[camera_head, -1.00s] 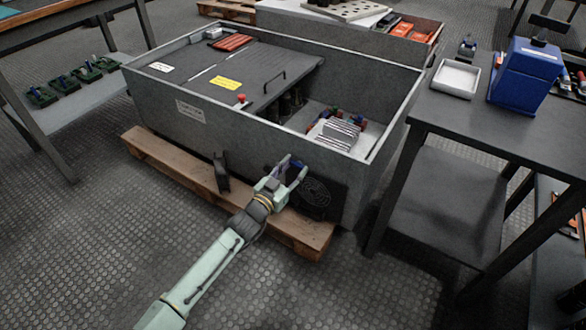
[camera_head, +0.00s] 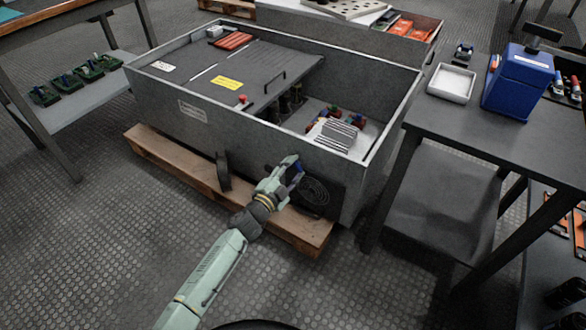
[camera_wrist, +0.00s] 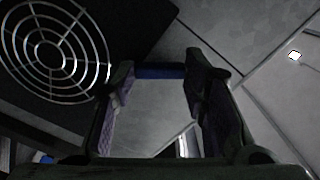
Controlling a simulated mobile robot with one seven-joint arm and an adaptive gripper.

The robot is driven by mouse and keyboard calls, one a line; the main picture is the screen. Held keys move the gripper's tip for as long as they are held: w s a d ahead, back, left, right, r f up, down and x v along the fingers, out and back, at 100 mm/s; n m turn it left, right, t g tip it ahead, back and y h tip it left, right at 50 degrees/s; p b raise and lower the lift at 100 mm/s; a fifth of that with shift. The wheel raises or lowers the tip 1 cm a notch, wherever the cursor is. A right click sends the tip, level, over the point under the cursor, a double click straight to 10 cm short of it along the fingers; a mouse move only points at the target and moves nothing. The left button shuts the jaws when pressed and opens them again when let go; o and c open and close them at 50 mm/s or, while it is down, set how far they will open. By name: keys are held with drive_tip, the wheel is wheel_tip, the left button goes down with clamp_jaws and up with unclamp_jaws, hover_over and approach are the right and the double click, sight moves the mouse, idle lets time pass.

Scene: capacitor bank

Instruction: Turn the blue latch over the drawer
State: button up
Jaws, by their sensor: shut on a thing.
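The blue latch (camera_head: 299,167) is on the front wall of the grey cabinet, beside the round fan grille (camera_head: 315,190). It is small and mostly hidden by my gripper (camera_head: 292,166), which is shut on it. In the wrist view, a blue strip of the latch (camera_wrist: 161,72) shows between the tips of my gripper's two fingers (camera_wrist: 160,78). The latch's exact angle cannot be told. I cannot make out a drawer clearly; a dark panel surrounds the grille.
The open-topped grey cabinet (camera_head: 190,112) stands on a wooden pallet (camera_head: 165,155). A dark upright handle-like part (camera_head: 222,170) is left of my gripper. A dark table (camera_head: 480,125) with a white tray (camera_head: 452,82) and blue box (camera_head: 518,80) is at the right. Front floor is clear.

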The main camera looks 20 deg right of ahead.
drive_tip(key=m, duration=0.3)
drive_tip(key=shift+m, duration=0.4)
drive_tip(key=shift+m+b, duration=0.3)
drive_tip(key=shift+m, duration=1.4)
drive_tip(key=o, duration=1.2)
drive_tip(key=shift+c, duration=0.2)
drive_tip(key=shift+r, duration=0.1)
drive_tip(key=shift+o, duration=0.5)
wheel_tip(320, 180, up, 9)
drive_tip(key=shift+a+f, duration=0.1)
drive_tip(key=shift+r, duration=0.65)
drive_tip(key=shift+c, duration=0.5)
drive_tip(key=shift+f, duration=0.1)
